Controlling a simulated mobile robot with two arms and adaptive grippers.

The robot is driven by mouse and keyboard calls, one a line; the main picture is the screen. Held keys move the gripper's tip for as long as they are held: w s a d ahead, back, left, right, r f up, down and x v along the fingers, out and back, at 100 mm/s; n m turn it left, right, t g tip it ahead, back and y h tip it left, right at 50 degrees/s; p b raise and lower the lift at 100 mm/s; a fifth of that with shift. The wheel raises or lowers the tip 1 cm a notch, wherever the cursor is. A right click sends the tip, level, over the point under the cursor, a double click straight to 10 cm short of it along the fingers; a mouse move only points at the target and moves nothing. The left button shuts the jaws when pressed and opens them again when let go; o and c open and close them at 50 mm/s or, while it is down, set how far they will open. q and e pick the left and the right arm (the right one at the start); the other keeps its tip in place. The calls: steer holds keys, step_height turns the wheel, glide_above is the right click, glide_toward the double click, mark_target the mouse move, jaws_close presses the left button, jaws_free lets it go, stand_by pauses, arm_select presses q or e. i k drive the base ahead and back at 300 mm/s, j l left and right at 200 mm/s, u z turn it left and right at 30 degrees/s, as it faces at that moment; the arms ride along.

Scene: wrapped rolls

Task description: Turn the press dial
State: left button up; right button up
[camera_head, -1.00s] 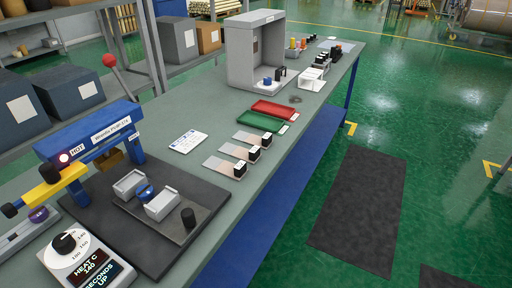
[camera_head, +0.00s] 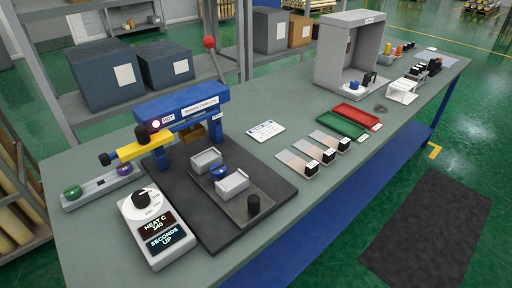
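The press dial (camera_head: 141,197) is a black knob on a white round scale at the top of a pale control box (camera_head: 158,236) in the camera_head view. Its displays read "HEAT C 140" and "SECONDS UP". The blue press (camera_head: 181,106) stands behind it with a red-lit "HOT" label and a yellow lever arm (camera_head: 137,149). The press bed holds two grey blocks with a small blue item (camera_head: 218,173) between them. Neither of my grippers shows in the view.
A tray with green and purple knobs (camera_head: 103,185) lies left of the press. Sample cards (camera_head: 308,153), red (camera_head: 356,115) and green (camera_head: 341,124) trays and a grey booth (camera_head: 338,58) stand to the right. Bare bench lies in front of the control box.

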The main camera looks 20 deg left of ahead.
mark_target(141, 199)
steer(key=u, duration=1.5)
